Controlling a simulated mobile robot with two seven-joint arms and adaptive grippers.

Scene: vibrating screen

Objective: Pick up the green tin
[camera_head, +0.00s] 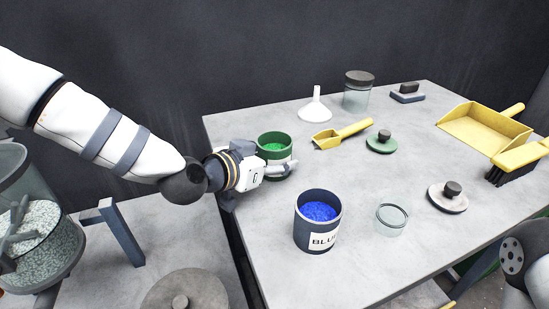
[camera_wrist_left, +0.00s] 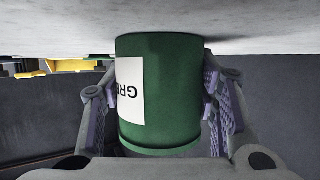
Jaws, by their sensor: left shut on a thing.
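The green tin (camera_head: 273,138) stands upright on the grey table, open at the top, with green grains inside. My left gripper (camera_head: 285,169) reaches it from the left and is shut on its sides. In the left wrist view the green tin (camera_wrist_left: 168,100) sits between the two fingers of my left gripper (camera_wrist_left: 165,105), with a white label partly visible. I cannot tell whether its base is clear of the table. The right gripper does not show; only a part of my right arm is at the lower right.
The blue tin (camera_head: 310,237) and a glass jar (camera_head: 391,219) stand in front. A green lid (camera_head: 381,145), yellow scoop (camera_head: 343,134), white funnel (camera_head: 315,110) and lidded jar (camera_head: 357,92) are behind and right. A yellow dustpan (camera_head: 484,128) and grey lid (camera_head: 447,198) lie right.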

